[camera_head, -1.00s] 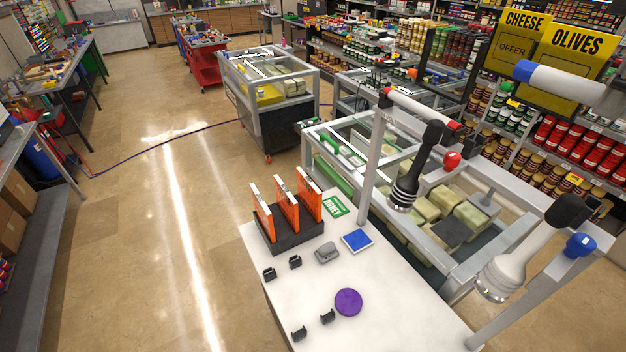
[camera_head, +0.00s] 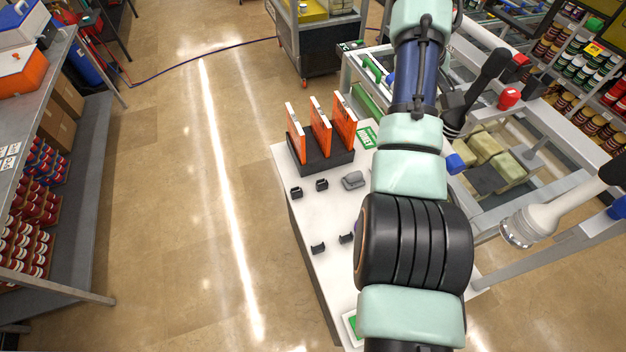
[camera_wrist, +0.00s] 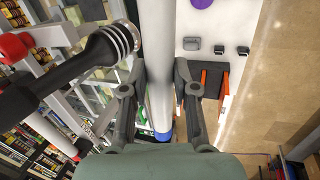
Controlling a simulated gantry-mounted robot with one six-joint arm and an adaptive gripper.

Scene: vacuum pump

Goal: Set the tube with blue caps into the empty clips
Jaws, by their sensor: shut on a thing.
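My gripper (camera_wrist: 160,82) is shut on a long white tube (camera_wrist: 157,35), with a finger on each side of it in the wrist view. A blue cap (camera_wrist: 163,136) shows at the tube's lower end there; its other end is out of frame. In the head view my arm hides the gripper and most of the tube; a blue end (camera_head: 455,163) shows right of the arm. Small black clips stand empty on the white table: two at the back (camera_head: 297,192) (camera_head: 321,184) and two nearer (camera_head: 318,247) (camera_head: 346,238).
A black rack with orange panels (camera_head: 320,138) stands behind the back clips. A grey object (camera_head: 353,180) sits right of them. A purple disc (camera_wrist: 200,3) lies on the table. A framed bench with black and white pump parts (camera_head: 518,226) rises at the right. Open floor lies left.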

